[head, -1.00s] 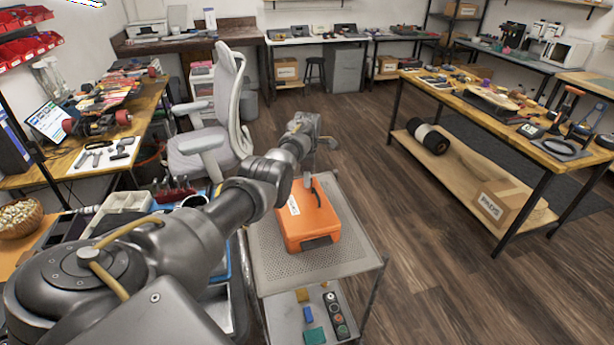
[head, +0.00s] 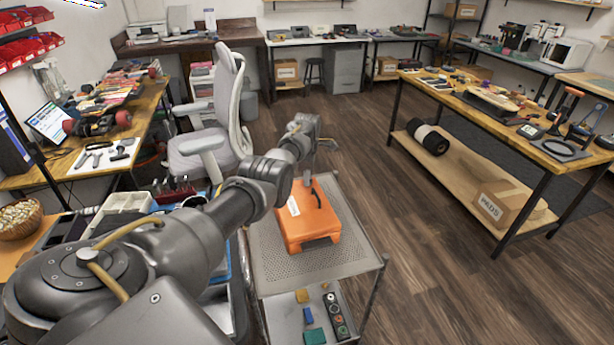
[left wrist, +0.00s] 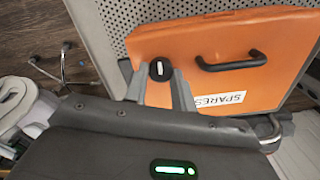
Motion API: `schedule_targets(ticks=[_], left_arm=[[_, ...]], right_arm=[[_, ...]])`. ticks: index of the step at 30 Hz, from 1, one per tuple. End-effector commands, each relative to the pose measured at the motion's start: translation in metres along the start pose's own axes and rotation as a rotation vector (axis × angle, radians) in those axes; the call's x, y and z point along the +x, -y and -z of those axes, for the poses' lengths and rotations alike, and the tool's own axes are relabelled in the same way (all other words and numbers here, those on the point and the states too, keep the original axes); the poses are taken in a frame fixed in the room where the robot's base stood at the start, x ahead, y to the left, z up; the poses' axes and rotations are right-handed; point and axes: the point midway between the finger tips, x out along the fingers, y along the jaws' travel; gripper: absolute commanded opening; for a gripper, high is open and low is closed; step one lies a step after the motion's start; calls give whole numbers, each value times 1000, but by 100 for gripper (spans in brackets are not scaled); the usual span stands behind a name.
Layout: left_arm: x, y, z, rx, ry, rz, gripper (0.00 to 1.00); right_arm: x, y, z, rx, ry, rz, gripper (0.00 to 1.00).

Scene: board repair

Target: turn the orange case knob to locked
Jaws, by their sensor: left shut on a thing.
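The orange case (head: 296,232) lies flat on the perforated top of a small cart. It also shows in the left wrist view (left wrist: 205,45), with a black handle (left wrist: 232,64) and a white "SPARES" label (left wrist: 218,100). My left gripper (left wrist: 162,78) is shut on the knob, one finger on each side. In the head view my left gripper (head: 307,172) reaches down at the case's far end, and the knob is hidden there. My right gripper is not in view.
The cart top (head: 357,255) has free room around the case. Its lower shelf holds several small parts and a dark strip with round buttons (head: 337,316). A grey chair (head: 205,155) stands close behind my left arm. A wooden workbench (head: 470,105) is at right.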

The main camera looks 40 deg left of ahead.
Motion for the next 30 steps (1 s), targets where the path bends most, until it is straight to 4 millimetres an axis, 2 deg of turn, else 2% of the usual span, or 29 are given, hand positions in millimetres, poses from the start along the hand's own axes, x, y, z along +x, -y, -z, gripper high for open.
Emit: schedule_targets(ticks=[30], left_arm=[[0, -3, -1, 917, 1, 1, 3]], right_arm=[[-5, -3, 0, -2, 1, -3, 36]])
